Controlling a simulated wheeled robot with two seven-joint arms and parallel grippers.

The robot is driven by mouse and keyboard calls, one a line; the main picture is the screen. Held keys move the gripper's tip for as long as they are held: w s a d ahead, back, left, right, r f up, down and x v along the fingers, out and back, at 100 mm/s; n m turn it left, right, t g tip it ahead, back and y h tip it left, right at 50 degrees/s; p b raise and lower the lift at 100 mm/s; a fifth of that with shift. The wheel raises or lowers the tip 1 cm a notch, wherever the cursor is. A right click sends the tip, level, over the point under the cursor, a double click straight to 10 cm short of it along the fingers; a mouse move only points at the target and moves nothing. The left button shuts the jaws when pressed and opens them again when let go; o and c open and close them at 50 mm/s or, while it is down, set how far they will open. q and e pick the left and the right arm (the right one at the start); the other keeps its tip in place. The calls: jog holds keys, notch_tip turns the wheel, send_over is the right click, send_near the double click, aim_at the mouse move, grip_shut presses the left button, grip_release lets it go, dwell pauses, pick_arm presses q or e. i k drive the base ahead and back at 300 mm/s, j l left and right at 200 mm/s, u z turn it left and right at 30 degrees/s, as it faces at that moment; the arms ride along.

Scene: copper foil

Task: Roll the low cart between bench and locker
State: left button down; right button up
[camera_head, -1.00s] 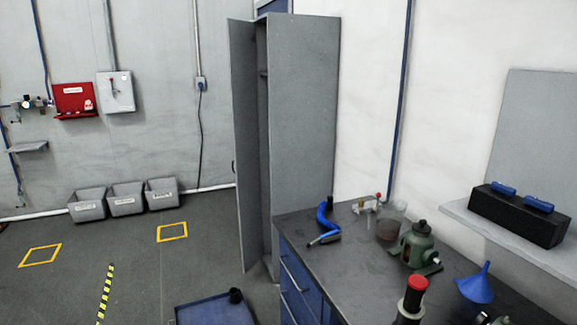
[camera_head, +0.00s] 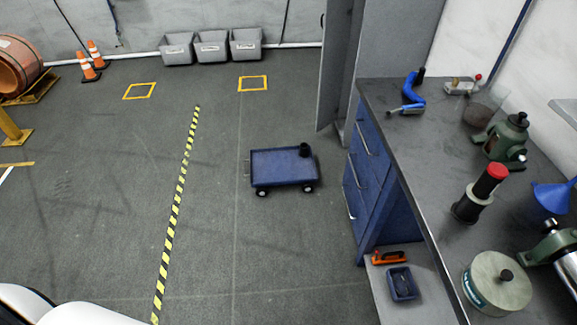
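The bench (camera_head: 400,140) has a dark top and blue drawers. The grey locker (camera_head: 395,40) stands behind the bench's far end with its door (camera_head: 338,70) open. The cart is in front of the locker door and apart from both. Neither gripper is in view; a white part of my body shows at the bottom left.
Yellow-black tape (camera_head: 178,200) runs along the floor left of the cart. Grey bins (camera_head: 212,47) line the back wall, with traffic cones (camera_head: 90,65) and a copper roll (camera_head: 18,68) at left. A lower shelf (camera_head: 415,265) juts from the bench. Floor around the cart is clear.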

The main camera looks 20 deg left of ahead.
aim_at(287, 165)
jog(key=i+j+u, duration=0.1)
jog(key=i+j, duration=0.15)
jog(key=i+j+u, duration=0.1)
jog(key=i, duration=0.4)
jog(key=i+j, duration=0.25)
jog(key=i+j+u, duration=0.05)
jog(key=i, duration=0.05)
